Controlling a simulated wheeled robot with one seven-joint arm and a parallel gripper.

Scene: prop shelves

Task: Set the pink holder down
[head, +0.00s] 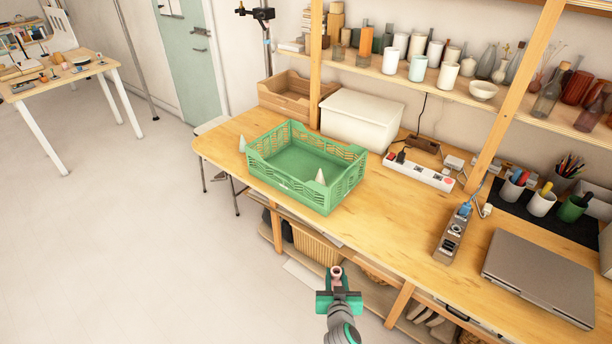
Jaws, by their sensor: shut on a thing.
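My gripper (338,285) is at the bottom middle of the head view, in front of the workbench's front edge. It is shut on the pink holder (336,271), a small pinkish ring-topped piece that shows at the fingertips. The holder's lower part is hidden by the gripper. Both look clear of the wooden workbench (395,215), though their height relative to its top is hard to tell.
A green crate (325,199) stands on the bench, with one pale cone (320,177) inside and another (242,144) beside it. A white box (360,118), power strip (420,172), grey device (453,235) and laptop (540,275) stand around. Bare wood lies right of the crate.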

